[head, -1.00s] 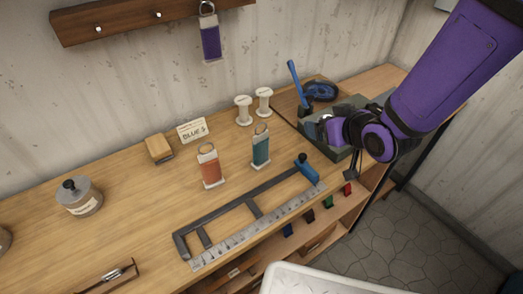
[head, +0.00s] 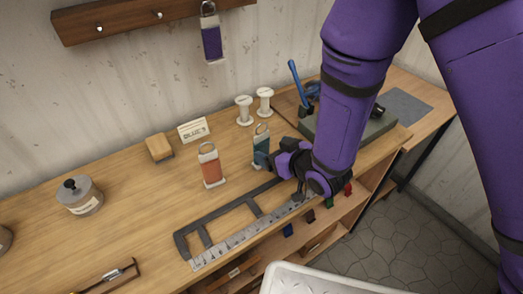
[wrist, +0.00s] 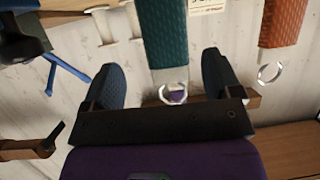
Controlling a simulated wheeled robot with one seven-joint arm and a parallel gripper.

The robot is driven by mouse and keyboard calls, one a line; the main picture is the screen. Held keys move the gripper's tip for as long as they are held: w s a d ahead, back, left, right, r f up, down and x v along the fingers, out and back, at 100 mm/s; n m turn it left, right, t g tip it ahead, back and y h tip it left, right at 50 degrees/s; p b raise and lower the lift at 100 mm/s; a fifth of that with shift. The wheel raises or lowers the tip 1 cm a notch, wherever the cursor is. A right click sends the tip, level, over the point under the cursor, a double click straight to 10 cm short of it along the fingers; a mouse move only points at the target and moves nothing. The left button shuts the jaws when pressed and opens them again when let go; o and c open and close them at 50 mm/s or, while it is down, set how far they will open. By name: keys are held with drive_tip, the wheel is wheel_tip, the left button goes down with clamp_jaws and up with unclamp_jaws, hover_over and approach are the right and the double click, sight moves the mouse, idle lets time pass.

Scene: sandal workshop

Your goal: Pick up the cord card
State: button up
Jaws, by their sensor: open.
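The task's cord card could be any of three wound cards with a ring on top. A teal one (head: 261,141) stands on the bench and also shows in the wrist view (wrist: 163,35). An orange-red one (head: 210,165) stands to its left and shows at the right in the wrist view (wrist: 282,24). A purple one (head: 211,40) hangs from a wall peg. My gripper (head: 266,160) is open and empty, close to the teal card. In the wrist view the teal card and its ring lie between my two fingers (wrist: 160,72), apart from both. My arm and gripper hide part of the teal card in the head view.
A dark metal frame (head: 207,238) and a steel ruler (head: 232,241) lie in front of the cards. White spools (head: 244,111) stand behind, with a label sign (head: 193,130) and a wooden block (head: 158,147) to the left. A lidded jar (head: 79,197) stands at far left.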

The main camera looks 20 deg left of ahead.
sight(264, 147)
drive_tip(key=x, duration=0.4)
drive_tip(key=shift+s+a+r, duration=0.25)
drive_tip(key=shift+a, duration=0.05)
drive_tip(key=shift+w+a+f, duration=0.25)
drive_tip(key=shift+w+a, duration=0.15)
drive_tip(key=shift+a, duration=0.05)
drive_tip(key=shift+c, duration=0.5)
drive_tip(key=c, duration=0.9)
